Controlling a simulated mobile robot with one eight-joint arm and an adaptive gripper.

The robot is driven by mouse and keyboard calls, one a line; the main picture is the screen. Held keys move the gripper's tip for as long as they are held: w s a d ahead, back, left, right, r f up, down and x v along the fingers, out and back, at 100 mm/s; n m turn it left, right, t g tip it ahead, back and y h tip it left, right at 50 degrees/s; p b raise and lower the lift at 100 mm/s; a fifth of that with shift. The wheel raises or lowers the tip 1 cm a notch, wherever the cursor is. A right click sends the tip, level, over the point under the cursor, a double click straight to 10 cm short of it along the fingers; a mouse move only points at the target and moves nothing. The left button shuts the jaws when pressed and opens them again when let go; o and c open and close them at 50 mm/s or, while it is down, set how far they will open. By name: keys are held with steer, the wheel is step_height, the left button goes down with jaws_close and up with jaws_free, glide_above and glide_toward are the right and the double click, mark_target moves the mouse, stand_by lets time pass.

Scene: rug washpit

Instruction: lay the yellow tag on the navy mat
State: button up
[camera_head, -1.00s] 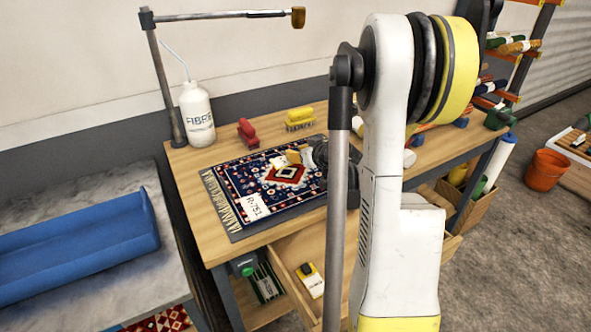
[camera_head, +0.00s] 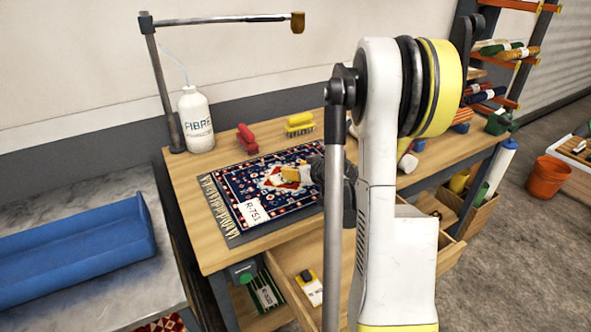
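A small yellow tag (camera_head: 291,174) with a paler part beside it shows at the tip of my gripper (camera_head: 306,173), over the middle of the patterned rug. It appears held; the fingers are mostly hidden by the dark wrist and small in the picture. I cannot tell whether the tag touches the surface below. A dark, bluish mat (camera_head: 238,239) shows as a strip along the front of the navy-bordered rug (camera_head: 233,186), under it on the wooden bench.
A white label marked R-751 (camera_head: 252,212) lies on the rug. Behind are a red brush (camera_head: 247,138), a yellow brush (camera_head: 300,124) and a white bottle (camera_head: 196,120). An open drawer (camera_head: 325,258) juts out in front, holding a yellow-and-white item (camera_head: 312,291). A lamp-like arm (camera_head: 225,18) overhangs the bench.

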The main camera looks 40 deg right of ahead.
steer(key=shift+r, duration=0.15)
steer(key=p+v, duration=0.4)
steer(key=v, duration=0.8)
steer(key=a+r+n+g+y, duration=0.1)
steer(key=a+r+y, duration=0.15)
steer(key=a, duration=0.85)
steer(key=a+r+n+g+y, duration=0.1)
steer(key=a+r+g, duration=0.15)
steer(key=a, duration=0.75)
steer(key=s+a+r+g, duration=0.1)
steer(key=s+a+r, duration=0.1)
steer(key=s+a, duration=0.9)
steer(key=shift+a+r+n+h, duration=0.25)
steer(key=shift+a+n+h, duration=0.1)
steer(key=shift+a, duration=0.6)
steer(key=shift+w, duration=0.1)
